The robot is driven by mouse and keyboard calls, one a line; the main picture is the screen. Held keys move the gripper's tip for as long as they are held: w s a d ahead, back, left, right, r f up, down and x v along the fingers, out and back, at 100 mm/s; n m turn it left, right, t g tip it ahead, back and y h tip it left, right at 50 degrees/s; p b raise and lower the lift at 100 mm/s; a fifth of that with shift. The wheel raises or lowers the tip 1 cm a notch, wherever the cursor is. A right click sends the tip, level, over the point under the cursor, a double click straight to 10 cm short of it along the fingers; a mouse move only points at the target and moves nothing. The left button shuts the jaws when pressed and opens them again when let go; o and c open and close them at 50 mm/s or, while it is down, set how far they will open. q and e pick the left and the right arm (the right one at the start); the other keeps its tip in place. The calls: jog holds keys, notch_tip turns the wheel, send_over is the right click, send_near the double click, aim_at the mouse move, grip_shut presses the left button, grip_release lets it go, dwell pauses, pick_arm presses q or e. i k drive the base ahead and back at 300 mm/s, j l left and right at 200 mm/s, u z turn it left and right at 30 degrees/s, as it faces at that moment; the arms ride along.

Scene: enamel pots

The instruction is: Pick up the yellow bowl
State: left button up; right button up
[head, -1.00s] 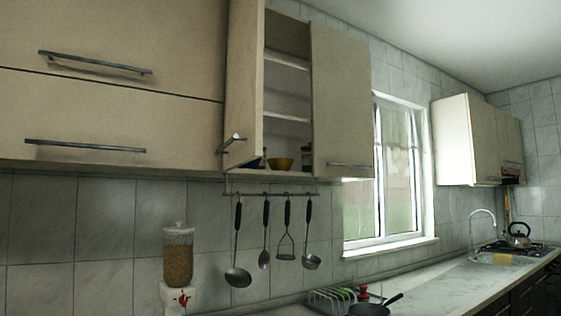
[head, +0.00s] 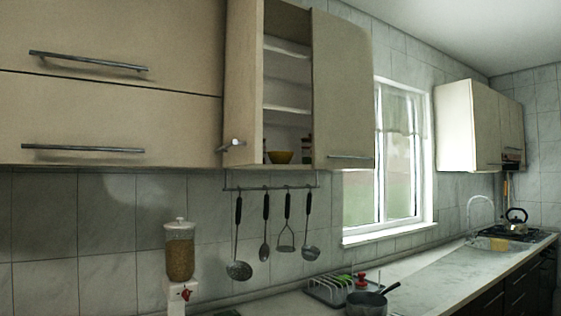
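The yellow bowl (head: 281,157) sits on the bottom shelf of the open upper cabinet (head: 287,112). A dark item beside it on the left is mostly hidden by the open left door. A small jar (head: 306,150) stands to its right, partly behind the right door. Neither of my grippers shows in the head view.
The left cabinet door (head: 243,80) stands open; the right door (head: 342,90) flanks the opening. Utensils hang from a rail (head: 270,187) below. A dispenser (head: 180,255), a dish rack (head: 330,288) and a dark pan (head: 368,302) stand on the counter (head: 430,285).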

aim_at(276, 157)
jog(key=i+l+u, duration=0.1)
jog(key=u, duration=0.55)
jog(key=i+l+u, duration=0.15)
jog(key=l+u, duration=0.25)
jog(key=l, duration=0.2)
jog(key=l+u, duration=0.4)
jog(key=l, duration=0.25)
jog(key=l+u, duration=0.3)
jog(key=l, duration=2.55)
jog(key=k+l, duration=0.1)
jog(key=l, duration=0.5)
